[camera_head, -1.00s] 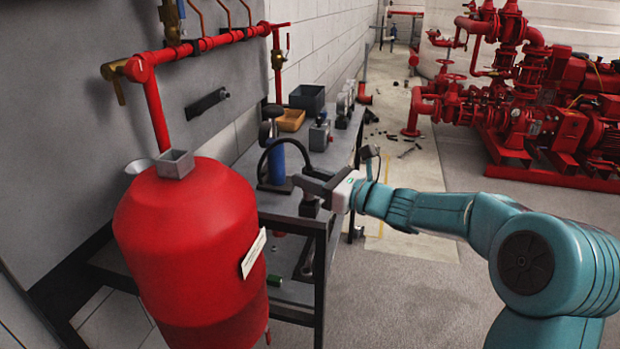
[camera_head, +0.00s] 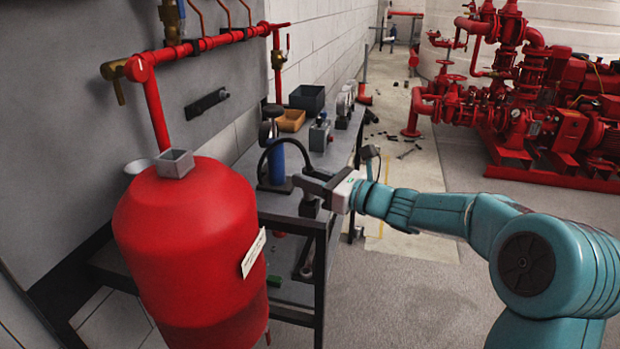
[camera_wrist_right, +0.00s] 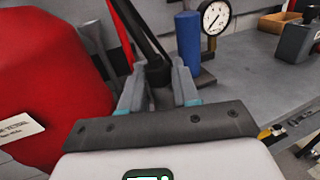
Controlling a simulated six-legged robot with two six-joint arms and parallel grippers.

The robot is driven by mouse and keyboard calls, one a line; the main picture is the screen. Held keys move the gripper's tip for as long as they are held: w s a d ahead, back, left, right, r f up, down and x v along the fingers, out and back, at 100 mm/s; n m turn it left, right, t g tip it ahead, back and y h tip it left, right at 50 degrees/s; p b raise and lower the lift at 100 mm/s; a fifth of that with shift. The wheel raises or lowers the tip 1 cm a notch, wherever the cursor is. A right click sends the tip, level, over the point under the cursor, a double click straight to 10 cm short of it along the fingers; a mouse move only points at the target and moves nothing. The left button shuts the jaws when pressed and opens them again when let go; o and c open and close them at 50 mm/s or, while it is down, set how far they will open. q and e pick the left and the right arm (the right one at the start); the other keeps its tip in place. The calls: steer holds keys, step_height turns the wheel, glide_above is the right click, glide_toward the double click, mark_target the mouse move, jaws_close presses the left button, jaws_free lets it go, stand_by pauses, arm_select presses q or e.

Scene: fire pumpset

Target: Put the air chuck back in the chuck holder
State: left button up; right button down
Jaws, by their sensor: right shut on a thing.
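My right gripper (camera_head: 306,184) is over the near end of the grey workbench. In the right wrist view its fingers (camera_wrist_right: 159,88) are shut on a dark piece, which I take to be the air chuck (camera_wrist_right: 158,74), at the end of a black hose (camera_wrist_right: 148,35). The fingers partly hide the chuck. The hose loops to a blue cylinder (camera_head: 276,165) with a gauge (camera_wrist_right: 214,18) beside it. A grey, square, open-topped cup (camera_head: 175,164), perhaps the chuck holder, sits on the red tank (camera_head: 185,240), left of the gripper and apart from it. My left gripper is not in view.
The red tank stands close in front, left of the workbench (camera_head: 345,150). A black bin (camera_head: 307,98), an orange tray (camera_head: 291,121) and a small grey device (camera_head: 319,134) stand farther along the bench. Red pipes (camera_head: 205,43) run along the wall.

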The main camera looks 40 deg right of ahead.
mark_target(312, 199)
steer(key=shift+f+b, duration=1.5)
steer(key=shift+f, duration=0.2)
steer(key=c, duration=0.8)
jaws_free()
steer(key=shift+r, duration=0.1)
steer(key=shift+o, duration=0.2)
steer(key=shift+s+d, duration=0.15)
steer(key=shift+s, duration=0.1)
steer(key=p+v, duration=0.3)
steer(key=v, duration=1.2)
steer(key=shift+s, duration=0.4)
steer(key=shift+d, duration=0.1)
